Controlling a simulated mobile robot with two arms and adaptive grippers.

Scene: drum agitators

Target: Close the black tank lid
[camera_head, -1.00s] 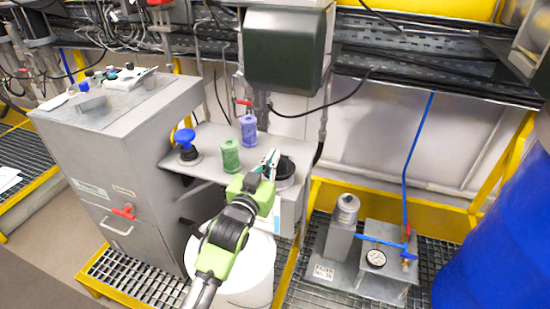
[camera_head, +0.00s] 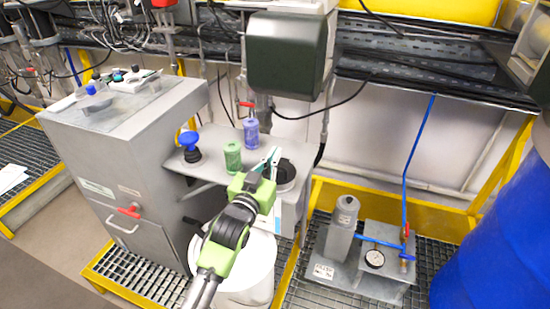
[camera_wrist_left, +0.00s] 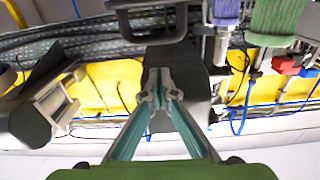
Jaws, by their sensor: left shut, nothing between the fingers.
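My left gripper (camera_head: 271,160) reaches in from the bottom of the head view, over the grey shelf. Its teal fingers are shut with nothing between them; their tips meet in the left wrist view (camera_wrist_left: 160,82). A black round part (camera_head: 286,172), which looks like the tank lid, sits right beside the fingers and is partly hidden by them. In the wrist view a dark block (camera_wrist_left: 190,62) stands behind the fingertips, with a dark handle-like bar (camera_wrist_left: 150,28) above. Whether the fingers touch it, and how far the lid is open, I cannot tell. My right gripper is not in view.
A green bottle (camera_head: 233,157) and a purple bottle (camera_head: 251,132) stand on the shelf just left of the gripper, with a blue knob (camera_head: 189,142) farther left. A dark box (camera_head: 287,55) hangs above. A white drum (camera_head: 250,270) stands below my arm.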

